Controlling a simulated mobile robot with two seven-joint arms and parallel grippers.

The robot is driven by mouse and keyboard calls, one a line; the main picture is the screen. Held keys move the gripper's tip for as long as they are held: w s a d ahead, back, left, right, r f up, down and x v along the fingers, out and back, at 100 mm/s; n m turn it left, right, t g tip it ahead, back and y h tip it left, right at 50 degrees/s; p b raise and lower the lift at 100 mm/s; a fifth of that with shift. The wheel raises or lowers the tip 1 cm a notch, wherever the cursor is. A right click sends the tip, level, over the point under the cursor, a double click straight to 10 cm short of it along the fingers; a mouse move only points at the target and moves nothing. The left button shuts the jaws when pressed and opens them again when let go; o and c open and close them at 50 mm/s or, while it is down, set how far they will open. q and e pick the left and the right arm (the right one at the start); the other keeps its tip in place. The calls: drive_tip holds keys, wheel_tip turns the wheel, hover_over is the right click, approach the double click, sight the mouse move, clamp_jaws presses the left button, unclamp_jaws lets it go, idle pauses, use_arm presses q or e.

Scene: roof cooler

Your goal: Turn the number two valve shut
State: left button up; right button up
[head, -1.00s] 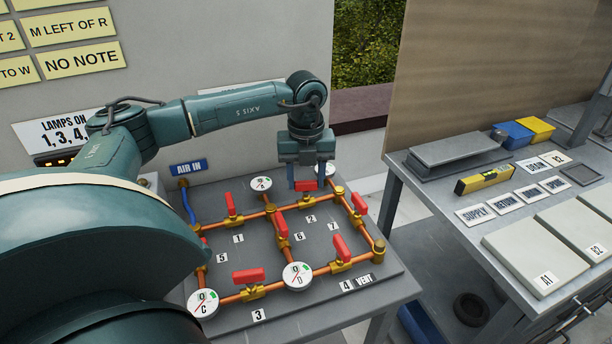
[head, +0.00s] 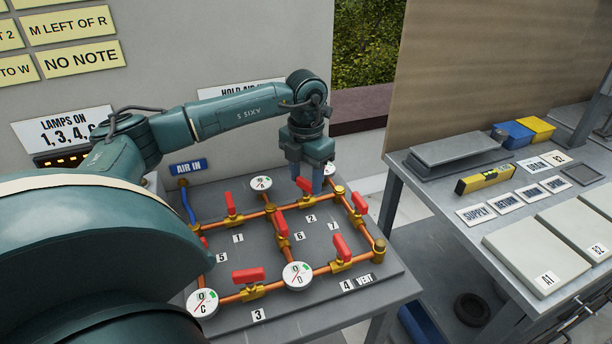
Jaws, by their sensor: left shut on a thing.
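The number two valve, with its red handle (head: 303,184), sits on the back copper pipe of the pipe board (head: 225,277), behind the label "2" (head: 310,218). My left gripper (head: 308,186) points straight down over this valve and is shut on the red handle. The handle shows partly between the blue-grey fingers. My right gripper is not in view.
Other red-handled valves stand close by, such as valve 1 (head: 230,203), valve 6 (head: 281,223) and valve 7 (head: 359,202). Gauges A (head: 261,183), C (head: 202,303) and D (head: 297,275) sit on the pipes. A bench (head: 430,220) with plates stands at the right.

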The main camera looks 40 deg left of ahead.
sight(306, 181)
use_arm(q)
drive_tip(key=shift+r+m, duration=0.1)
drive_tip(key=shift+m, duration=1.9)
drive_tip(key=o, duration=1)
wheel_tip(306, 181, up, 13)
